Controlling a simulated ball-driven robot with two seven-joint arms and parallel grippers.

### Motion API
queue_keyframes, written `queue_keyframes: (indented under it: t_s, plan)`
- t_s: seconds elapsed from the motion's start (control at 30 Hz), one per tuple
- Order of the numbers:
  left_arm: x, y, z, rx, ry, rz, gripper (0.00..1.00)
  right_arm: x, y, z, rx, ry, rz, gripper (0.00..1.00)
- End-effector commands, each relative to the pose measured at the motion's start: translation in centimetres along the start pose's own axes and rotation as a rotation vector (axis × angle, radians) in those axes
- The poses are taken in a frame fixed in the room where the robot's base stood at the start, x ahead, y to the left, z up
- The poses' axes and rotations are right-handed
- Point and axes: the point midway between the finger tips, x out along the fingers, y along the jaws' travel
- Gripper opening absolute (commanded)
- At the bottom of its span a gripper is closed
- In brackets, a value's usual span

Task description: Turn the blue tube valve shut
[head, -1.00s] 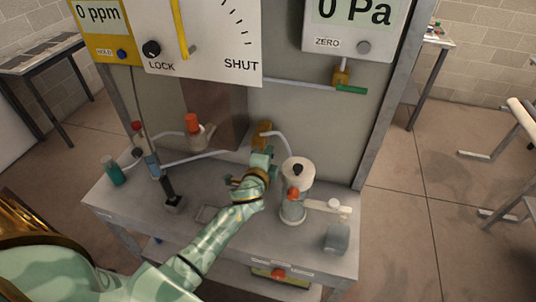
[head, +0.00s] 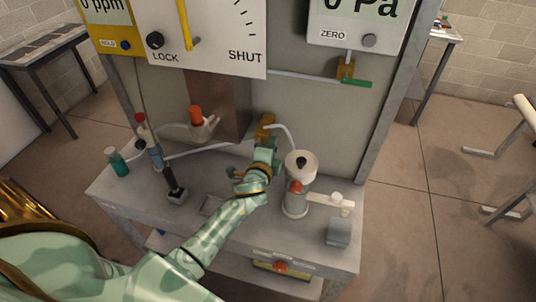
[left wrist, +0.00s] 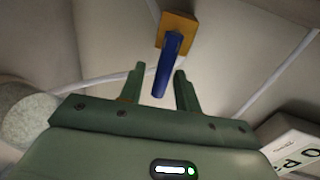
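The blue valve lever (left wrist: 168,66) sticks out from a brass-coloured block (left wrist: 178,28) in the left wrist view. My left gripper (left wrist: 159,70) is open, and the free end of the lever lies between its two fingers. A gap shows on the left of the lever; the right finger is close to it, and I cannot tell whether they touch. In the head view the block (head: 265,126) sits at the back of the bench, with my left gripper (head: 267,146) just in front hiding the lever. My right gripper is not in view.
A white-topped canister (head: 297,195) with a red knob stands right of my left gripper. A red-capped flask (head: 200,125) and a black-handled stand (head: 175,190) are to the left. A green-handled valve (head: 356,83) is on the back panel above the bench (head: 230,240).

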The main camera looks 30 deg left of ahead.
Motion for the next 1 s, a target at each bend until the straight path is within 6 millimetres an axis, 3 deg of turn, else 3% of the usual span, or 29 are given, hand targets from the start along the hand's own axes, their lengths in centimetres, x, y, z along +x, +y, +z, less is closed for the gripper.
queue_keyframes:
  t_s: [0.17, 0.4, 0.6, 0.8, 1.0]
  plan:
    - [-2.7, 0.0, 0.0, 0.0, 0.0, 0.003, 0.33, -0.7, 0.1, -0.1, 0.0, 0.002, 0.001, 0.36]
    - [-9.3, 0.1, 0.0, -0.002, 0.0, 0.005, 0.33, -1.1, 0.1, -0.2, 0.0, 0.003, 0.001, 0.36]
    - [-13.8, 0.1, 0.0, -0.001, 0.0, 0.004, 0.33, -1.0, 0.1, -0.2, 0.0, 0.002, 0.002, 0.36]
    - [-15.9, 0.1, -0.1, 0.0, 0.0, 0.002, 0.33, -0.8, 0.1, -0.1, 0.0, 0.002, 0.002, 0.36]
    - [-16.1, 0.0, -0.1, 0.0, 0.001, 0.001, 0.33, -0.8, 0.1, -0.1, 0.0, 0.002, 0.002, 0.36]
